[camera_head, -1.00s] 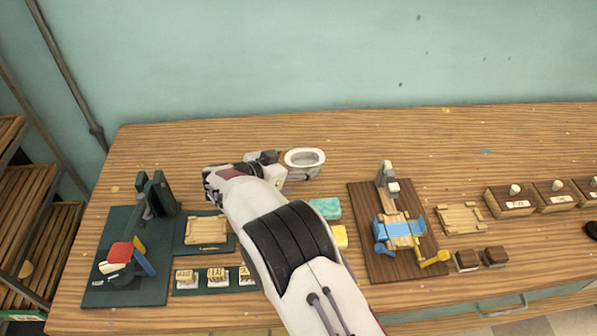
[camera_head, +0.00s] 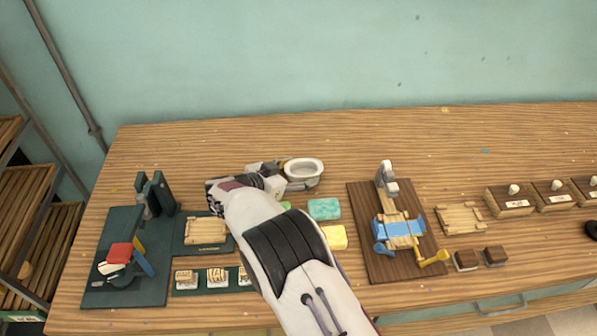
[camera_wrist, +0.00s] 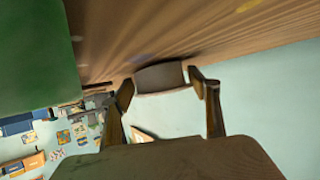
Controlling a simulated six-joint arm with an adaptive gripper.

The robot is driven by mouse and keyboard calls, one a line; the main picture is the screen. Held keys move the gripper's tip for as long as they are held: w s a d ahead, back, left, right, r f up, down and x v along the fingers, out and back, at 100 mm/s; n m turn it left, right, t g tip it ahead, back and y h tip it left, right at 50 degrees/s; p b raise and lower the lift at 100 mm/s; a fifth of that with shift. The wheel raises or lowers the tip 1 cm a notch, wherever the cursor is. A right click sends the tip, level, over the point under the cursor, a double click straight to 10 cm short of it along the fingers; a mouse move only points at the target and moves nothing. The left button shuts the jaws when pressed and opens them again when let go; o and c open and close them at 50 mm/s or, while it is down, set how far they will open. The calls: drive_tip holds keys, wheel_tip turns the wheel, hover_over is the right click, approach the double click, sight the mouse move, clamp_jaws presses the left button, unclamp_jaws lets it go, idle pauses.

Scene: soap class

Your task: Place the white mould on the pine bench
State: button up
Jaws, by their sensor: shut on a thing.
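The white mould (camera_head: 318,179) is a small oval, bowl-like piece with a pale rim and a greyer side, at the upper middle of the head view. My gripper (camera_head: 284,182) is shut on it from the left. The fingertips are partly hidden by my wrist. In the wrist view my gripper (camera_wrist: 163,88) has its two fingers on either side of a grey-brown piece, which seems to be the mould (camera_wrist: 160,76). The pine bench (camera_head: 420,135) runs beneath it. I cannot tell whether the mould touches the bench.
Teal soap (camera_head: 324,209) and yellow soap (camera_head: 334,237) lie just right of my arm. A brown board (camera_head: 365,255) with a blue-and-pine fixture stands further right. A dark green station (camera_head: 120,230) is at left. The bench's back strip is clear.

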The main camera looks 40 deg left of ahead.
sight(292, 175)
drive_tip(key=shift+f, duration=0.1)
drive_tip(key=o, duration=1.1)
drive_tip(key=shift+v, duration=0.8)
drive_tip(key=shift+s+r, duration=0.65)
drive_tip(key=shift+r, duration=0.1)
wheel_tip(292, 175, up, 4)
drive_tip(key=shift+r, duration=1.15)
drive_tip(key=shift+w+r, duration=0.1)
